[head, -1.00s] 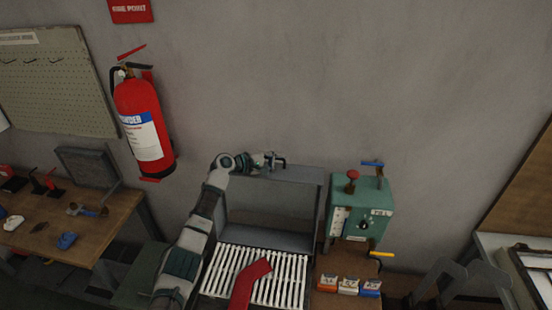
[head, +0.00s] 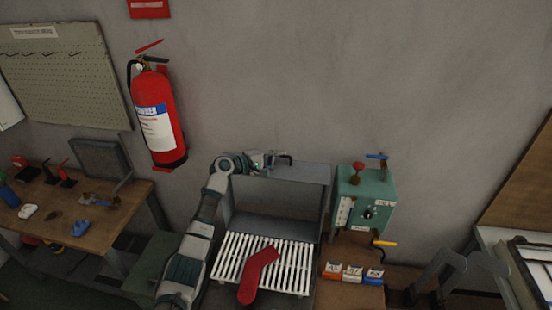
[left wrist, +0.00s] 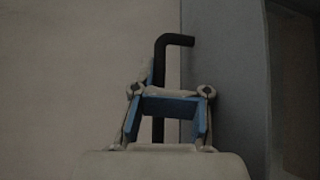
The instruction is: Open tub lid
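The grey metal tub (head: 272,199) stands against the wall behind a white slatted rack. My left gripper (head: 273,160) is at the handle. In the left wrist view, the bar passes behind its blue linkage. I cannot tell whether the fingers touch it or are closed. My right gripper is out of view.
A green control box (head: 372,200) with levers stands right of the tub. A fire extinguisher (head: 157,118) hangs on the wall at left. A wooden bench (head: 112,234) is at far left.

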